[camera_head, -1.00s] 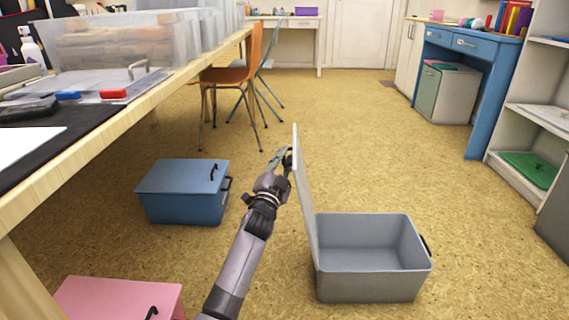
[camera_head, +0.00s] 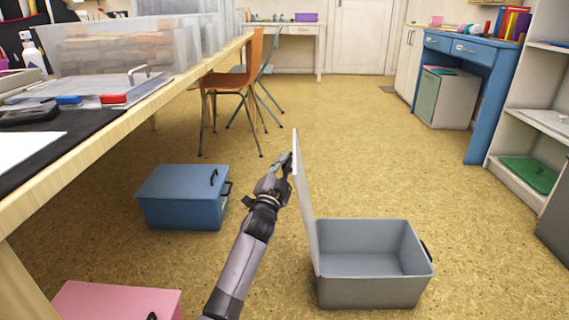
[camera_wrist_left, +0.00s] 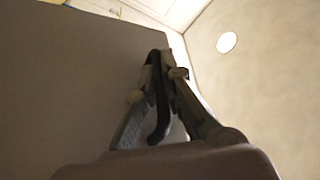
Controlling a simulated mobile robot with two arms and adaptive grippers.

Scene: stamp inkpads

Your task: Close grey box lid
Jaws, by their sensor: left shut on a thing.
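The grey box (camera_head: 368,290) stands on the floor at the lower right in the head view, open and empty inside. Its lid (camera_head: 304,205) stands nearly upright along the box's left side. My left gripper (camera_head: 286,162) is at the upper left of the lid, on its outer face. In the left wrist view the lid (camera_wrist_left: 85,85) fills the left side, and my left gripper (camera_wrist_left: 158,100) is shut on the lid's dark handle (camera_wrist_left: 160,115). My right gripper is not in view.
A blue box (camera_head: 183,197) stands closed left of my arm. A pink box (camera_head: 115,302) is at the lower left, partly cut off. A long table (camera_head: 120,108) runs along the left, with an orange chair (camera_head: 232,78) beside it. Floor beyond the grey box is clear.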

